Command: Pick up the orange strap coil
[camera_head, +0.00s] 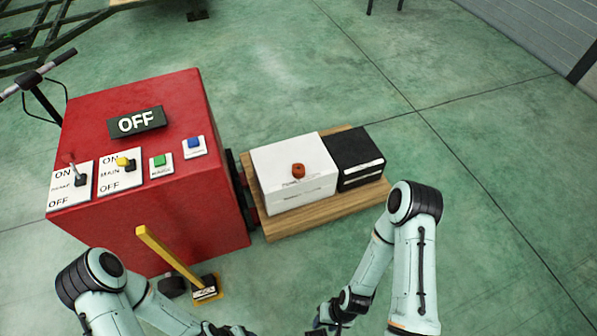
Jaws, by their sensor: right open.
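A small orange strap coil (298,170) sits on the front part of the white box (280,158). The white box stands on a wooden pallet (330,217) right of the red cabinet. My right gripper (320,331) is at the bottom edge, well below the coil in the picture and apart from it. It is open, and its tips are partly cut off by the frame. My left gripper (230,331) is also at the bottom edge, further left, mostly cut off, so its jaws cannot be made out.
A black box (355,158) stands beside the white box on the pallet. The red cabinet (150,220) carries switches, buttons and an OFF sign (137,122). A yellow lever (165,255) rises in front of it. Green floor is clear to the right.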

